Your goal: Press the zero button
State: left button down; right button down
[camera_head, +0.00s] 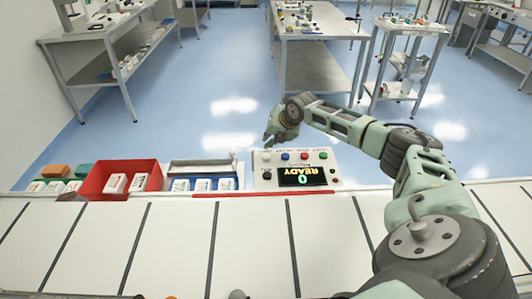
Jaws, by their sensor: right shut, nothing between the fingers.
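A light control panel (258,183) stands at the far edge of the white slatted surface. My right gripper (267,142) is shut and empty, pointing down just beyond the panel's upper left corner, near the pale button. I cannot tell whether it touches anything. My left gripper is not in view.
Left of the panel stand a tray (203,168) with blue-and-white items, a red bin (122,167) with white items, and several coloured blocks (56,171). The white slatted surface (250,240) in front is clear. Benches (320,22) stand farther back.

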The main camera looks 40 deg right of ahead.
notch_tip(320, 180, up, 3)
jog(key=shift+r+p, duration=0.2)
jog(key=shift+p, duration=0.75)
